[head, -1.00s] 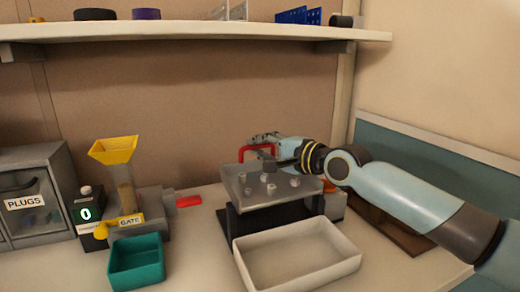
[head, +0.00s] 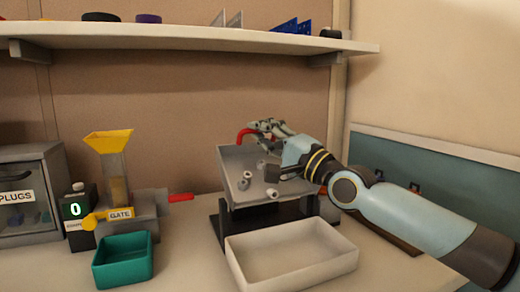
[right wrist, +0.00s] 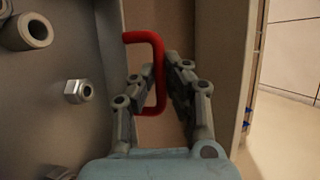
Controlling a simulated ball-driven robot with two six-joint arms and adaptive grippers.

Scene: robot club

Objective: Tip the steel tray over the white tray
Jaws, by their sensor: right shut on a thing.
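The steel tray (head: 250,160) is tilted on its dark stand (head: 265,218), its far side raised and its near side low, facing the white tray. Several small metal parts (head: 247,174) lie on it; a nut (right wrist: 78,91) and a ring-like part show in the right wrist view. My right gripper (head: 262,128) is at the tray's raised far edge, shut on the red handle (head: 244,134), which shows between its fingers in the right wrist view (right wrist: 158,75). The white tray (head: 292,280) stands in front of the stand and looks empty. My left gripper is not in view.
A teal bin (head: 123,275) stands at the left, before a yellow hopper (head: 108,140) with a gate and a counter reading 0. A plugs cabinet (head: 28,200) is at the far left. A shelf (head: 190,36) hangs above.

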